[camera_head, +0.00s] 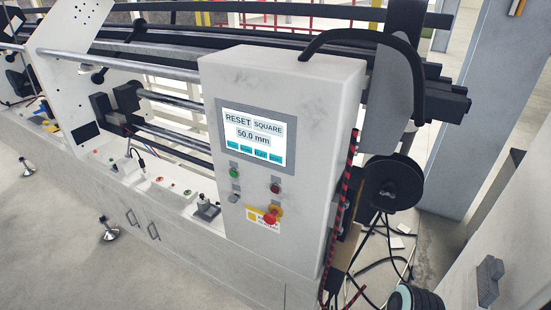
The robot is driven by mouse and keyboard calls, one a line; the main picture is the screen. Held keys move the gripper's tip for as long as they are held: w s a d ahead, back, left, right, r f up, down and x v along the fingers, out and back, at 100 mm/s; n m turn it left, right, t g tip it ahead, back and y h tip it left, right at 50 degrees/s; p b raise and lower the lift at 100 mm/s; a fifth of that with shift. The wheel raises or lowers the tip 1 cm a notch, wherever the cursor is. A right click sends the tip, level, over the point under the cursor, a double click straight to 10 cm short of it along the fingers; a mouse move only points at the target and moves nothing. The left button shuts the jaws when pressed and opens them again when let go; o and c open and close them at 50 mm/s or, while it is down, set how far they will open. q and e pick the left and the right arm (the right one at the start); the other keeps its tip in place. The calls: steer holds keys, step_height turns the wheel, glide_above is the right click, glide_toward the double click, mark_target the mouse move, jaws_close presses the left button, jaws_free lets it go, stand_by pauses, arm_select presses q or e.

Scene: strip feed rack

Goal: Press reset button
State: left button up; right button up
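A white control cabinet (300,90) stands in the middle of the head view. Its screen (253,138) shows "RESET", "SQUARE", "50.0 mm" and a row of small teal buttons along the bottom. The "RESET" field (238,119) is at the screen's upper left. Below the screen are a green button (234,173) and a red button (276,190), with a dark knob (234,197) under the green one. A red emergency-stop knob (271,216) sits lower, beside a yellow label. Neither of my grippers is in view.
The rack with metal rollers (175,100) extends to the left of the cabinet. A black reel (393,183) and loose cables are at its right side. A grey pillar (480,110) stands at the right. Bare floor (60,250) is open at the lower left.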

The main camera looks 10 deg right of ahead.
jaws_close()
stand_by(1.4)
